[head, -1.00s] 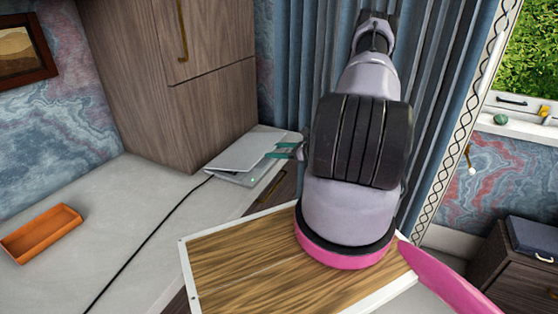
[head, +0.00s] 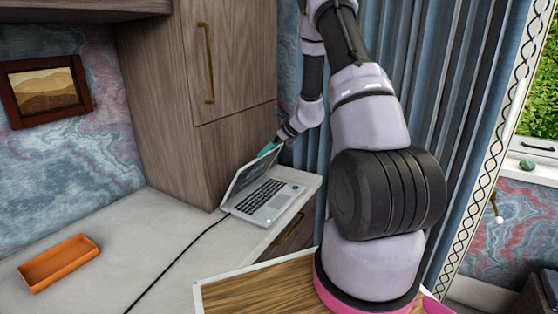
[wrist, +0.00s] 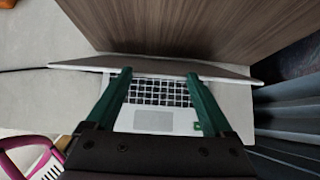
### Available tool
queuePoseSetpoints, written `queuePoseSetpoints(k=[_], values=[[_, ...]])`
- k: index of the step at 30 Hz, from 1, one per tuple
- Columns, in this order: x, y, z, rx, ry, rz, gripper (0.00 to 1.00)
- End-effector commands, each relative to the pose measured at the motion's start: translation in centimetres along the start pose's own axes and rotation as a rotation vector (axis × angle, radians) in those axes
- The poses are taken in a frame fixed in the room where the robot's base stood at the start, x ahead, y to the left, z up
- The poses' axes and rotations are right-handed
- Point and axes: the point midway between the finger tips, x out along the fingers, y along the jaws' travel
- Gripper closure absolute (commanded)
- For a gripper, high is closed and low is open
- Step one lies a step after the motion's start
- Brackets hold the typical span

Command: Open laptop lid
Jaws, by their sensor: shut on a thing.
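The grey laptop (head: 262,198) sits on the pale desk with its lid (head: 243,180) raised, standing steeply up from the base. Its keyboard and trackpad show. In the wrist view the lid (wrist: 80,64) is a thin, nearly edge-on band beyond the keyboard (wrist: 158,92). My gripper (head: 268,149) is at the lid's upper right edge in the head view. In the wrist view its two green fingers (wrist: 158,74) stand apart, with their tips at the lid. It is shut on the lid; the exact contact is hard to see.
A wooden cabinet (head: 238,100) stands close behind the laptop. A black cable (head: 180,262) runs from the laptop across the desk (head: 130,225). An orange tray (head: 60,262) lies at the left. Blue curtains (head: 440,120) hang at the right. The desk's middle is mostly clear.

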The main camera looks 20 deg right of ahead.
Motion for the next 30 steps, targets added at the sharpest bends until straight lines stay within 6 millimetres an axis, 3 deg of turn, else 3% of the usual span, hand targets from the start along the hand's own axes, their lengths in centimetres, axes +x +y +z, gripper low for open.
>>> queuePoseSetpoints(k=[1, 9, 21, 30], values=[[0.3, 0.1, 1.7, -0.013, 0.026, 0.000, 1.00], [2.2, 0.1, 5.7, -0.018, 0.212, 0.000, 1.00], [5.0, 0.0, 9.9, -0.005, 0.250, -0.001, 1.00], [6.3, 0.0, 11.3, -0.001, 0.250, 0.000, 1.00]])
